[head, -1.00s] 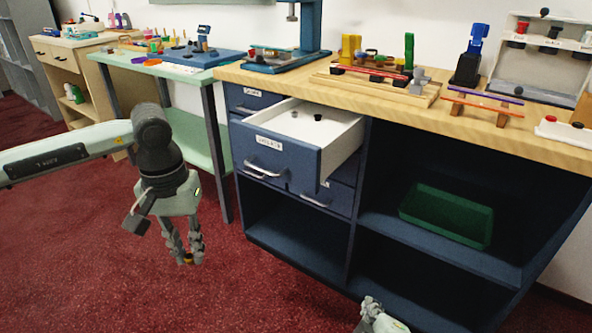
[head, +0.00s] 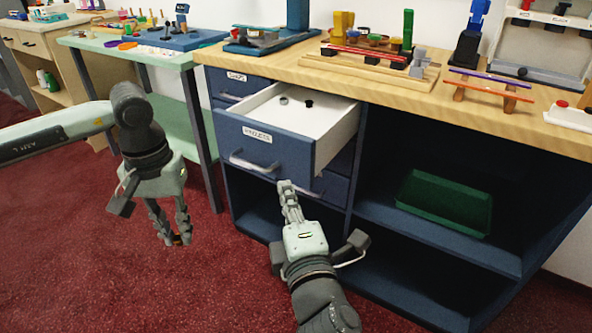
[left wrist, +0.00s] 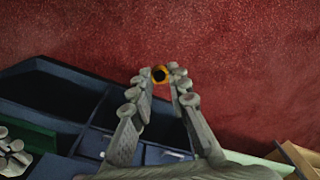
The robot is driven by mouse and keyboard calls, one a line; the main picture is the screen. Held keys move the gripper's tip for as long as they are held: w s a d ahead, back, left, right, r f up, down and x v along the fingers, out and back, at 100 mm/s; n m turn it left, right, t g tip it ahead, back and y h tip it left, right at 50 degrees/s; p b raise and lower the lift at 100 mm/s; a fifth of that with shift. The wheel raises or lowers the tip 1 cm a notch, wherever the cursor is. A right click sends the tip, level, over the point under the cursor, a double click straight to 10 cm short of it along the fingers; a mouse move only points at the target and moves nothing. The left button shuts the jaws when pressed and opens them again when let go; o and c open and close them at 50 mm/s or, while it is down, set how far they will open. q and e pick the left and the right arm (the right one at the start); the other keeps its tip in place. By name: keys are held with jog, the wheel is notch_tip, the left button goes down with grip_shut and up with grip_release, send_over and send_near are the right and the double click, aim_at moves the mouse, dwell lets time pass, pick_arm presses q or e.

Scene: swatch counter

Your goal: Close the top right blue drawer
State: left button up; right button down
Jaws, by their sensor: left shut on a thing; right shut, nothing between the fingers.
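The top right blue drawer (head: 289,154) stands pulled out in the head view. Its blue front has a white label and a grey handle (head: 254,162); two small round pieces, one grey and one black (head: 309,104), lie in its white interior. My right gripper (head: 285,186) is shut and empty, its tips at the lower edge of the drawer front, right of the handle; I cannot tell whether they touch. My left gripper (head: 174,241) hangs over the carpet, shut on a small orange ring with a dark centre (left wrist: 160,73).
Other blue drawers (head: 226,88) sit behind and below the open one. A green tray (head: 440,205) lies on the shelf at right. The wooden counter top (head: 385,85) holds stands and tools. Red carpet (head: 60,235) is free at left.

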aim_at(327, 147)
pick_arm(q)
jog(key=shift+r, duration=0.25)
pick_arm(e)
jog(key=shift+w+d, duration=0.35)
jog(key=shift+w, duration=0.6)
jog(key=shift+w+d, duration=0.3)
jog(key=shift+w, duration=0.7)
jog(key=shift+w+d, duration=0.35)
jog(key=shift+w, duration=0.6)
pick_arm(q)
jog(key=shift+r, duration=0.1)
